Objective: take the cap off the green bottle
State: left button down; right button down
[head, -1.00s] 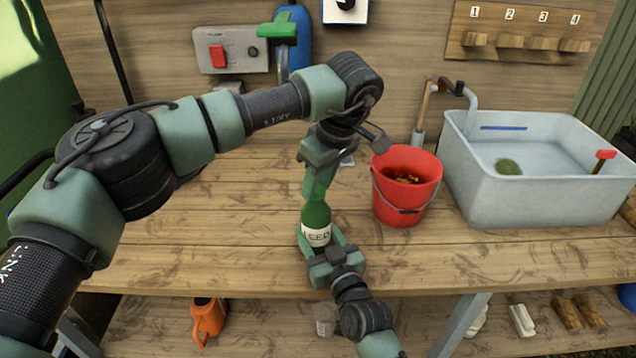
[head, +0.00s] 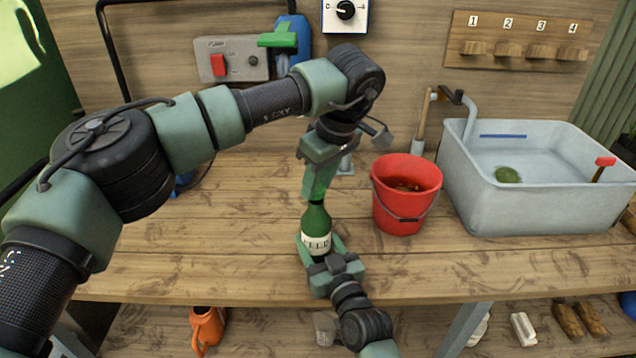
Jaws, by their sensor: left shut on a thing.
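The green bottle (head: 317,222), with a pale label, stands upright near the front edge of the wooden bench. My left gripper (head: 316,193) points down from above and is shut on the bottle's cap at the top of the neck. The cap itself is hidden between its fingers. My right gripper (head: 320,247) reaches in from the front, low down, with a finger on each side of the bottle's lower body, shut on it.
A red bucket (head: 405,205) stands close to the right of the bottle. A pale sink (head: 535,212) is farther right. A switch panel (head: 233,58) and numbered pegs (head: 525,46) are on the back wall.

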aim_at(318, 188)
pick_arm(q)
jog(key=shift+r, duration=1.85)
pick_arm(e)
jog(key=shift+c, duration=2.1)
grip_release()
